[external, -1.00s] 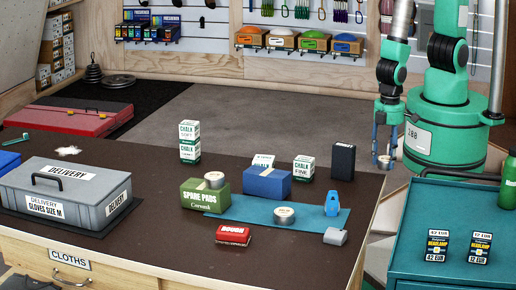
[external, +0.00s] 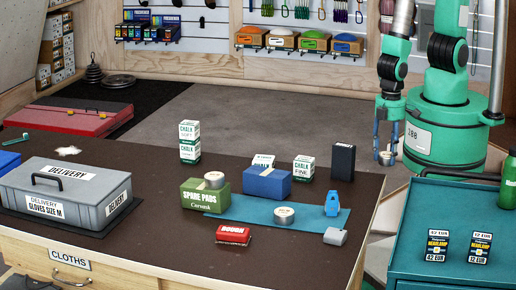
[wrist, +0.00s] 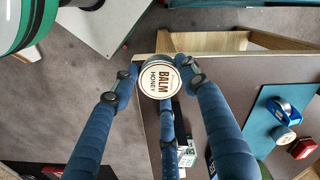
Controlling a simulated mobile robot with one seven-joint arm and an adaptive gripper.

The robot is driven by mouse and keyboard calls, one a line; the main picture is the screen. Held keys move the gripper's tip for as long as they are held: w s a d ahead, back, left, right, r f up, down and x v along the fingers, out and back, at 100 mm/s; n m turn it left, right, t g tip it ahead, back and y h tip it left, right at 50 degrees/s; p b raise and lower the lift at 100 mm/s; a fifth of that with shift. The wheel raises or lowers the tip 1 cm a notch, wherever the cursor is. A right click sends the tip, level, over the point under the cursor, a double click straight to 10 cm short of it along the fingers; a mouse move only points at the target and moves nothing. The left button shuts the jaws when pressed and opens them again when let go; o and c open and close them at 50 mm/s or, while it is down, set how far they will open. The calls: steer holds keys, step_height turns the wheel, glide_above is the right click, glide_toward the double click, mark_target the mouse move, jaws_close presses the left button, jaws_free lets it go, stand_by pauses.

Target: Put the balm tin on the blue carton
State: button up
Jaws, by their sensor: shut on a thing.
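My gripper (external: 386,150) is at the right, past the table's right edge and in front of my green base. It is shut on a round balm tin (external: 386,158). In the wrist view the balm tin (wrist: 160,80) sits between the fingertips, its pale lid reading BALM HONEY. The blue carton (external: 267,184) stands on the dark table, left of my gripper and well apart from it. Its top looks bare. A second round tin (external: 214,180) rests on the green Spare Pads carton (external: 205,197). A third tin (external: 284,215) lies on the teal mat (external: 245,206).
White chalk boxes (external: 304,168) and a dark upright box (external: 342,161) stand behind and right of the blue carton. A blue item (external: 332,204), a grey block (external: 335,236) and a red box (external: 233,235) are nearer. A grey delivery case (external: 70,195) fills the left.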

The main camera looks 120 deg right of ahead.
step_height(320, 180, up, 11)
steer(key=w+d+p, duration=0.1)
steer(key=w+d, duration=0.3)
steer(key=w, duration=0.3)
steer(key=w+d+n+p, duration=0.1)
steer(key=w+d, duration=0.2)
steer(key=w, duration=0.5)
steer(key=w+d+p, duration=0.1)
steer(key=w+d, duration=0.3)
steer(key=w, duration=0.3)
steer(key=f, duration=0.5)
steer(key=shift+a, duration=0.4)
steer(key=shift+w, duration=0.1)
glide_above(267, 172)
steer(key=shift+f, duration=0.65)
steer(key=shift+f+b, duration=0.4)
steer(key=shift+f, duration=1.35)
